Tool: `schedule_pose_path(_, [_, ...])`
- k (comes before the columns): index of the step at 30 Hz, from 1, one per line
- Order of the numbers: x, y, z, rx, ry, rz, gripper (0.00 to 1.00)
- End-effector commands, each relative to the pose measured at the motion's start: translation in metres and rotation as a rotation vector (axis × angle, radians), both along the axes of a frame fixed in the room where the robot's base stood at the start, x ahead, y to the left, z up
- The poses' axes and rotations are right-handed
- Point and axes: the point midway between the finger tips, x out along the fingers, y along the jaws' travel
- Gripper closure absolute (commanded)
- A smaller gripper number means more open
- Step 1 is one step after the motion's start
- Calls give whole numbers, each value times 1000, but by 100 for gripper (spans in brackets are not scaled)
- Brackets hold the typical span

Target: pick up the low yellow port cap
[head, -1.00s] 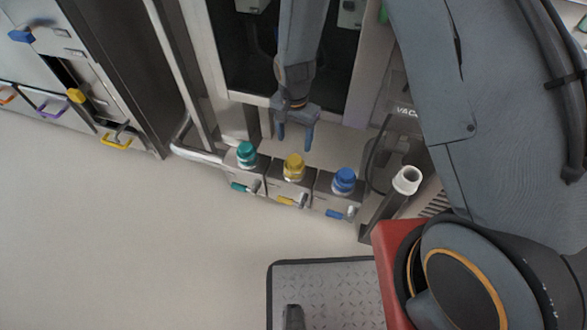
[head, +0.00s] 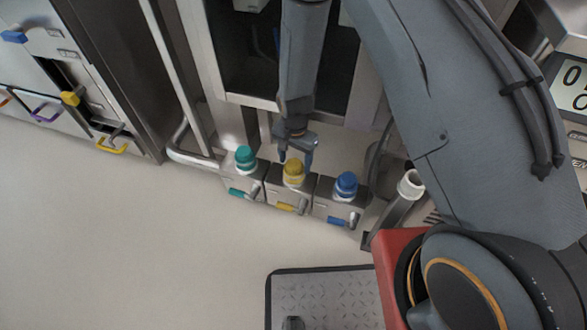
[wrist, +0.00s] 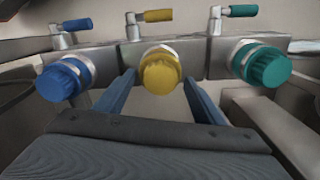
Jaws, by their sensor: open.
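The low yellow port cap (head: 293,172) sits on the middle port of a row of three on a low metal block. It also shows in the wrist view (wrist: 161,73), ribbed and round, on a silver collar. My gripper (head: 296,163) is open and empty. In the wrist view its two blue fingers (wrist: 158,95) point toward the yellow cap, one on each side of its lower part. In the head view the fingertips are at the cap's far side. I cannot tell whether they touch it.
A teal cap (head: 246,158) and a blue cap (head: 346,184) flank the yellow one closely. Valve levers stick out at the block's front, including a yellow one (wrist: 158,15). A white-topped tube (head: 411,183) stands at right.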

Motion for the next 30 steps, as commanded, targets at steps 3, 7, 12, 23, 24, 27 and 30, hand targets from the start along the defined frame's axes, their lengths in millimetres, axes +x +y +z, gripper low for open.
schedule_pose_path(3, [0,0,1,0,0,0,37])
schedule_pose_path(7, [0,0,1,0,0,0,57])
schedule_pose_path(12, [0,0,1,0,0,0,86])
schedule_pose_path(23, [0,0,5,1,-1,1,90])
schedule_pose_path(24, [0,0,7,0,-1,1,90])
schedule_pose_path(27, [0,0,16,0,-1,1,90])
schedule_pose_path(30, [0,0,30,0,-1,0,90])
